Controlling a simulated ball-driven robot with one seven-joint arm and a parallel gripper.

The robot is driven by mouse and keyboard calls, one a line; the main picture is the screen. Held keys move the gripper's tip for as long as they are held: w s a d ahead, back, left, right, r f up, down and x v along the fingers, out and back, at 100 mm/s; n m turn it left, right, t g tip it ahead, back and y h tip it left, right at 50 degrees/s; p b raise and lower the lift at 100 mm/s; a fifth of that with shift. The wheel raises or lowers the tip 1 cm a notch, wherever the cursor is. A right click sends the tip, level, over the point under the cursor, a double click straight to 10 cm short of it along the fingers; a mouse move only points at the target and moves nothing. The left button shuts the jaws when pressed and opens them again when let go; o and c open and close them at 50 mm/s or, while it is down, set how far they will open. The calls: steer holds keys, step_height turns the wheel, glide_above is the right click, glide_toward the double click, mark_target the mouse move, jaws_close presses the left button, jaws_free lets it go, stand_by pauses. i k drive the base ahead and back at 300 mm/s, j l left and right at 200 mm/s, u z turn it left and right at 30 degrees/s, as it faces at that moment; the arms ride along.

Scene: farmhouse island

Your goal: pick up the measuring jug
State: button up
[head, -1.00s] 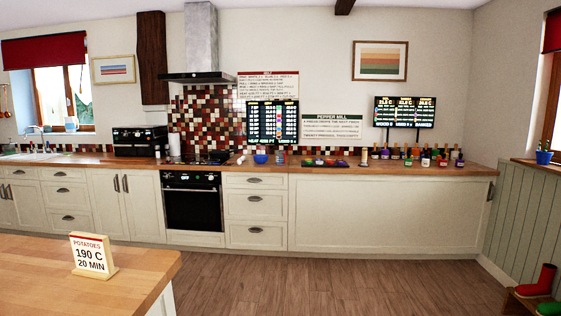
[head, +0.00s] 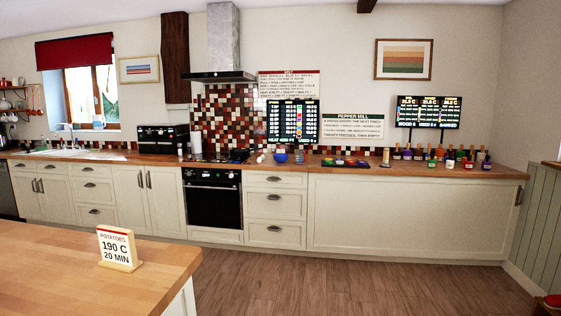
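I cannot make out a measuring jug for certain in the head view. A blue bowl (head: 281,157) stands on the back counter to the right of the hob, with a small pale item (head: 261,158) to its left and another small item (head: 299,156) to its right. These are too small to identify well. My gripper is not in view.
A wooden island top (head: 60,268) with a potatoes sign (head: 118,250) fills the lower left. Open wooden floor (head: 330,290) lies between it and the back counter (head: 420,170). Several small coloured pots (head: 468,163) stand at the counter's right. An oven (head: 213,203) sits below the hob.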

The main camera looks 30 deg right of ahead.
mark_target(300, 153)
steer(key=i+l+z, duration=0.55)
steer(key=i+z, duration=0.2)
steer(key=i, duration=0.2)
steer(key=i+z, duration=0.4)
steer(key=i, duration=1.45)
steer(key=i+u, duration=0.1)
steer(key=i, duration=0.35)
steer(key=i+l+u, duration=0.1)
steer(key=i, duration=0.35)
steer(key=i+l+u, duration=0.15)
steer(key=i, duration=0.3)
steer(key=i+l+u, duration=0.1)
steer(key=i, duration=0.35)
